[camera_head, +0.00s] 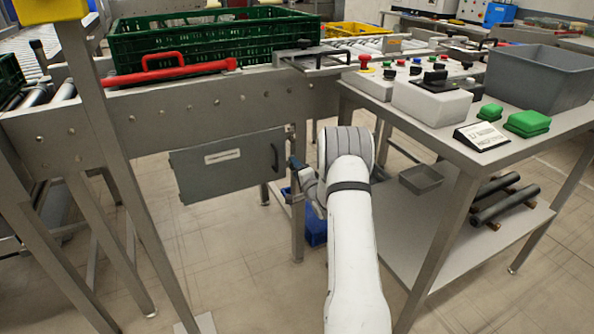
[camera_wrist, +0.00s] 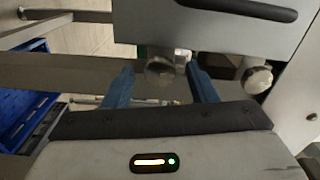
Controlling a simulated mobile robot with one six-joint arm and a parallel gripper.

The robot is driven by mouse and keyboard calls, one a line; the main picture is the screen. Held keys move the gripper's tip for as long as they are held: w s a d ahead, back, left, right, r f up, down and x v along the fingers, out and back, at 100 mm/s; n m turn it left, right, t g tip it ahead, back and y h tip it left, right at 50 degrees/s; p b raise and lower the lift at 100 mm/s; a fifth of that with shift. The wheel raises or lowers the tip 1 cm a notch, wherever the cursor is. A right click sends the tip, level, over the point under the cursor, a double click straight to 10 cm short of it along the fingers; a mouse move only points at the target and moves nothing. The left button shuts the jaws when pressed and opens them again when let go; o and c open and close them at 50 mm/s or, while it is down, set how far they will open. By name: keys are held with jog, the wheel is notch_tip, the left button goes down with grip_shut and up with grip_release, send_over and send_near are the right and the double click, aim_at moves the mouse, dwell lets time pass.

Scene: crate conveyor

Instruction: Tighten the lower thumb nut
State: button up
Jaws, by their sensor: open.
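The lower thumb nut (camera_wrist: 160,70), a round pale metal knob, shows in the wrist view between the tips of my two blue fingers. My gripper (camera_wrist: 159,80) is open around it, with a visible gap on both sides. The upper thumb nut (camera_wrist: 257,79) is a similar knob to the right in that view, outside the fingers. Both sit along the edge of a grey panel (camera_wrist: 220,33) with a dark handle (camera_wrist: 245,8). In the head view my gripper (camera_head: 296,170) is beside the panel (camera_head: 215,170), and my wrist hides part of the area.
A steel post (camera_head: 298,225) stands below my gripper, with a blue crate (camera_head: 316,232) on the floor. The control table (camera_head: 440,135) is close on the right. The conveyor frame (camera_head: 200,105) with a green crate (camera_head: 210,45) is above the panel.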

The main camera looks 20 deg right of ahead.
jog(key=s+p, duration=0.1)
jog(key=s, duration=0.6)
jog(key=shift+s+p, duration=0.35)
jog(key=shift+s, duration=0.05)
jog(key=shift+d, duration=0.1)
jog(key=s+a+r+n+g+h+p, duration=0.1)
jog(key=s+a+r+n+g+p, duration=0.2)
jog(key=r, duration=0.6)
jog(key=s+a+r+n+g+h+p, duration=0.1)
jog(key=s+a+r+n+g+p, duration=0.15)
jog(key=r+p, duration=0.45)
jog(key=s+a+r+n+g+p, duration=0.1)
jog(key=s+a+r+g+p, duration=0.2)
jog(key=r, duration=0.7)
jog(key=s+a+r+n+g+p, duration=0.2)
jog(key=s+a+r+n+p, duration=0.1)
jog(key=s, duration=0.7)
jog(key=s+a+r+n+g+y+p, duration=0.1)
jog(key=s+a+r+n+g+p, duration=0.1)
jog(key=s+a+r+p, duration=0.3)
jog(key=s+a+r+n+g+p, duration=0.3)
jog(key=s+r, duration=0.5)
jog(key=s, duration=0.7)
jog(key=a+n+p, duration=0.1)
jog(key=a, duration=0.1)
jog(key=shift+s+a+r, duration=0.15)
jog(key=shift+a+r, duration=0.15)
jog(key=shift+a, duration=0.05)
